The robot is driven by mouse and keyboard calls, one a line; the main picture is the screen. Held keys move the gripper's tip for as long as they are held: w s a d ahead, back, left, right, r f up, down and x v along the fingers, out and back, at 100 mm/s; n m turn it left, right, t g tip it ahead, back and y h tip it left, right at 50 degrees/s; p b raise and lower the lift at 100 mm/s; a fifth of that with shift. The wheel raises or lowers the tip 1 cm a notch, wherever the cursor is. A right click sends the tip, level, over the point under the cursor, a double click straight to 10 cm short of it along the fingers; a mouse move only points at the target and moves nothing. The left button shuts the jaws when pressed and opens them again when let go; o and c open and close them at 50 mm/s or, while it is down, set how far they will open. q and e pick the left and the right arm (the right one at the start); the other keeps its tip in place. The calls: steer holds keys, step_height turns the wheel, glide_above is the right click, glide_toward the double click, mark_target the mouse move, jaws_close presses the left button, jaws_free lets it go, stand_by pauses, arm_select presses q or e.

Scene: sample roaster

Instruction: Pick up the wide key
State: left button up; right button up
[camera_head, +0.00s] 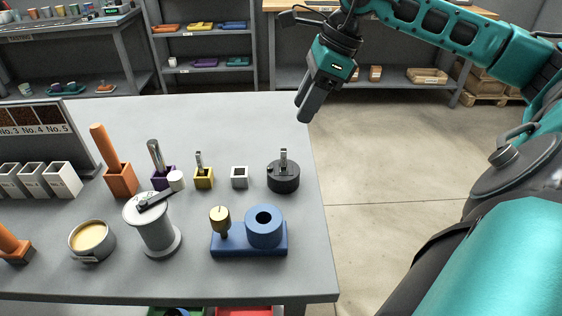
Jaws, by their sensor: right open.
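Several upright metal pieces that look like keys stand in holders on the grey table. The largest and widest-looking (155,155) is in a purple block (160,182). A smaller one (199,163) is in a yellow block (204,180). Another (283,158) stands in a round black base (283,178) near the right edge. I cannot tell for sure which one is the wide key. My right gripper (306,108) is open and empty, above the table's far right corner, apart from all the keys. My left gripper is not in view.
A white square holder (240,177) looks empty. A blue stand (248,245) with a brass piece, a white spool-shaped stand (157,230), a round tin (91,239) and an orange block with a handle (119,178) crowd the table (230,122). Its back is clear.

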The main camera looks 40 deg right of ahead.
mark_target(285, 150)
steer(key=x, duration=0.7)
steer(key=shift+a+f, duration=0.1)
steer(key=shift+f, duration=0.05)
steer(key=x, duration=0.4)
steer(key=shift+s+f+b, duration=0.2)
steer(key=shift+s+b, duration=0.1)
steer(key=shift+w+a+f, duration=0.1)
steer(key=shift+w+f, duration=0.05)
steer(key=shift+f, duration=0.25)
jaws_close()
